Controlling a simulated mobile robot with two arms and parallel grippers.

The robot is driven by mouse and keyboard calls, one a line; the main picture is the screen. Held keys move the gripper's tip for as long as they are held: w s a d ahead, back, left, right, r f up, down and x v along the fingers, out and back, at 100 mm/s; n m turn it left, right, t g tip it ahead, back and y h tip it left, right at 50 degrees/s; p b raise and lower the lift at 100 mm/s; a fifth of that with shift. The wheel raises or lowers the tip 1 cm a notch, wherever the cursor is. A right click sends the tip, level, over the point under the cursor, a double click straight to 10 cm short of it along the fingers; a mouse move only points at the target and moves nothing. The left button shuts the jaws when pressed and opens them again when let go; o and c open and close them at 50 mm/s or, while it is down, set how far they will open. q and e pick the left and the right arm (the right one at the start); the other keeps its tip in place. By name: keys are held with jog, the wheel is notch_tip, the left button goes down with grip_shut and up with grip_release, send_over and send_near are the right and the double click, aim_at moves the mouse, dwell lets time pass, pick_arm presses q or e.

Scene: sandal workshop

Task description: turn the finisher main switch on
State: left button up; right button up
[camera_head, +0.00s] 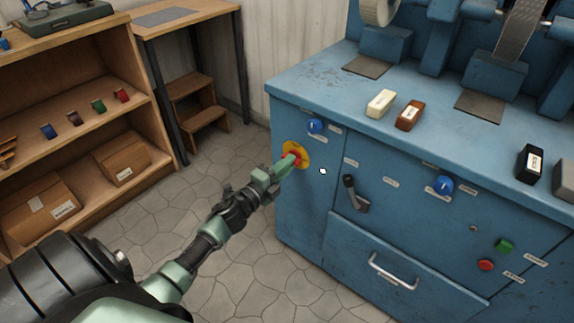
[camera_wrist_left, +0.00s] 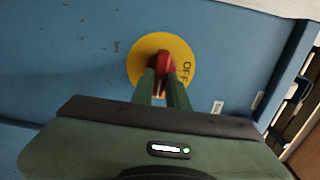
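The main switch is a red knob (camera_wrist_left: 162,62) on a round yellow plate (camera_wrist_left: 184,55), on the front of the blue finisher cabinet. The word OFF is readable on the plate's right side in the left wrist view. The yellow plate also shows in the head view (camera_head: 292,148), at the cabinet's left end. My left gripper (camera_head: 293,159) reaches the switch from the front left. In the left wrist view its two green fingers (camera_wrist_left: 161,80) stand on either side of the red knob and appear closed on it, hiding its lower part. My right gripper is not in view.
The cabinet front (camera_head: 300,205) also carries a blue knob (camera_head: 315,126) close above the switch, a black lever (camera_head: 350,190), another blue knob (camera_head: 443,185), and green (camera_head: 505,246) and red (camera_head: 486,265) buttons. A drawer handle (camera_head: 393,270) sticks out below. A wooden shelf (camera_head: 75,140) stands left.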

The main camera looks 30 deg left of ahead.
pick_arm(q)
jog(key=o, duration=0.4)
jog(key=shift+c, duration=0.2)
jog(key=shift+s, duration=0.15)
